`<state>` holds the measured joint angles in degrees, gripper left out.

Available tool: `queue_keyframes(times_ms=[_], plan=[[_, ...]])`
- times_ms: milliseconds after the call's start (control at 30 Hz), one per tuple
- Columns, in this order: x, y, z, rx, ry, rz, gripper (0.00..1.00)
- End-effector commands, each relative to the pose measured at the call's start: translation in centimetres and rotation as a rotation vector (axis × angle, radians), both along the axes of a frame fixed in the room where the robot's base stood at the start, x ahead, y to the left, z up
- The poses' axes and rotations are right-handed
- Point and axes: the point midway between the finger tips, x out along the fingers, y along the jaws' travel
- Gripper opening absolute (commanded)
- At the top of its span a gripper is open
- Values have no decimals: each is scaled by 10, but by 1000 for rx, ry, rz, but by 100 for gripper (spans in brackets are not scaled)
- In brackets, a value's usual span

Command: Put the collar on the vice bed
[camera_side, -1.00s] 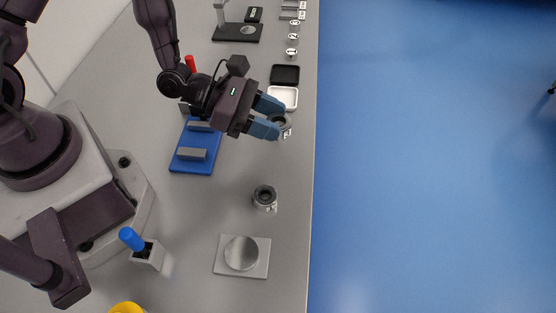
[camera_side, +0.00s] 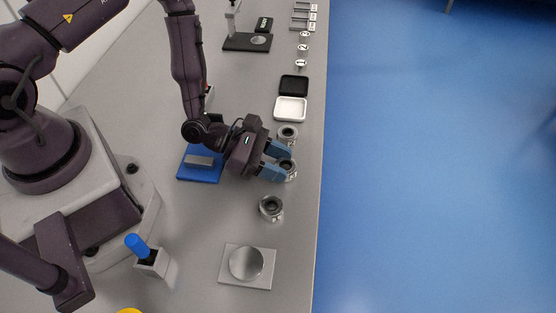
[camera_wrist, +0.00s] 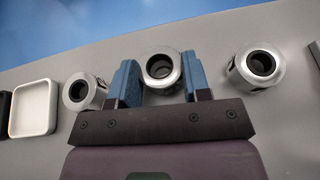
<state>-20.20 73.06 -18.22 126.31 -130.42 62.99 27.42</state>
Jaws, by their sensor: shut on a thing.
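Three silver collars with dark bores stand in a row near the table's right edge. My gripper (camera_side: 286,163) is shut on the middle collar (camera_side: 288,169), with one blue finger on each side; in the wrist view this collar (camera_wrist: 160,68) sits between the fingertips. It appears to be at table level. A second collar (camera_side: 287,133) stands just beyond my gripper, and a third (camera_side: 271,208) stands nearer the camera. The vice bed appears to be the blue base (camera_side: 199,175) with a grey jaw block, left of my gripper and partly hidden by my arm.
A white tray (camera_side: 291,109) and a black tray (camera_side: 293,85) lie beyond the collars. A grey plate with a round disc (camera_side: 247,264) lies at the front. A small holder with a blue handle (camera_side: 152,262) stands at the lower left. Bare table lies between.

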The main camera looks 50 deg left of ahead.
Motion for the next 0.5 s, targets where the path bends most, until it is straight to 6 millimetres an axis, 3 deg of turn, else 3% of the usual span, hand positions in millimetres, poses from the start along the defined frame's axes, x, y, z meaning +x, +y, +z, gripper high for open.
queue_keyframes(times_ms=[367, 400, 500], plan=[[0, 0, -4, -2, -1, 0, 9], [0, 0, -4, -1, 0, 0, 51], [0, 0, -3, -1, 0, 0, 69]])
